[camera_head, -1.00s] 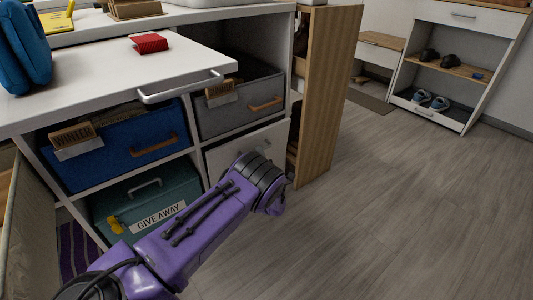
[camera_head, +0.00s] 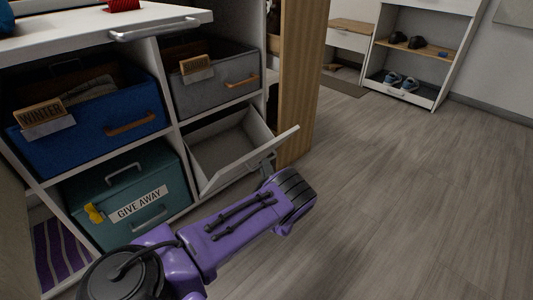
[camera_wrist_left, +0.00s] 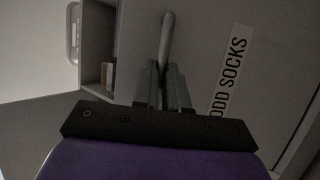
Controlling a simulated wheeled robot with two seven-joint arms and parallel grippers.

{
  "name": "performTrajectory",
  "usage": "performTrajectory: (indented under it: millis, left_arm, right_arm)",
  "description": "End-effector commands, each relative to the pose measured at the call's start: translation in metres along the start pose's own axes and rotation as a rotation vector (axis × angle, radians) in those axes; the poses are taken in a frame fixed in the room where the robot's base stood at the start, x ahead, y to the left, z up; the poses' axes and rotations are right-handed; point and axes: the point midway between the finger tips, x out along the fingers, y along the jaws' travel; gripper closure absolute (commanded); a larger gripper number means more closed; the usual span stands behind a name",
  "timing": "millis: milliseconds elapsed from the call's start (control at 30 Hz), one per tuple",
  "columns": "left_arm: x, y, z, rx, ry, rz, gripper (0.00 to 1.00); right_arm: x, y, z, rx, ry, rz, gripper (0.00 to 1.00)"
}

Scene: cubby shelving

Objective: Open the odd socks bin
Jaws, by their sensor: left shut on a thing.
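The odd socks bin (camera_head: 238,164) is the white tilting bin in the lower right cubby. Its front leans out from the top, and its pale, seemingly empty inside shows in the head view. In the left wrist view, its front carries an "ODD SOCKS" label (camera_wrist_left: 229,76) and a grey bar handle (camera_wrist_left: 167,38). My left gripper (camera_head: 267,164) is at the outer side of the tilted front. In the left wrist view, the left gripper's fingers (camera_wrist_left: 164,82) are closed around the handle. My right gripper is in neither view.
A grey bin (camera_head: 212,86) sits above, a blue bin (camera_head: 92,130) to the upper left, and a teal "GIVE AWAY" bin (camera_head: 128,189) to the left. A tall wooden panel (camera_head: 303,80) stands close on the right. The wooden floor (camera_head: 410,190) further right is clear.

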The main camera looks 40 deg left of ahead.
Motion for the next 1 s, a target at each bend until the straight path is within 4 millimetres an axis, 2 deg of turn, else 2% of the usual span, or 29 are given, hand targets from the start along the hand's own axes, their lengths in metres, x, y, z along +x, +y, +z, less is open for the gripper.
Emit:
performTrajectory:
  millis: [33,467,500,567,867,1000]
  left_arm:
    - [-0.003,-0.005,-0.002,0.006,0.002,-0.006,1.0]
    - [-0.005,-0.007,-0.003,0.011,0.003,-0.009,1.0]
    - [-0.005,-0.007,-0.003,0.011,0.003,-0.009,0.81]
    - [-0.005,-0.007,-0.003,0.011,0.003,-0.008,0.62]
    - [-0.006,-0.004,0.0,0.005,-0.001,-0.005,0.62]
    - [-0.024,-0.002,0.0,0.004,-0.004,-0.005,0.62]
  right_arm:
    - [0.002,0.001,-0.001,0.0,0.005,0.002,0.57]
    - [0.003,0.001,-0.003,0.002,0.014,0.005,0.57]
    - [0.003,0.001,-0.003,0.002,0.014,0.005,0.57]
    - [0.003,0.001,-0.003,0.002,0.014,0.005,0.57]
    - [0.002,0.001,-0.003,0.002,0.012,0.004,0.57]
    - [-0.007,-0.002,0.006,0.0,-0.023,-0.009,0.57]
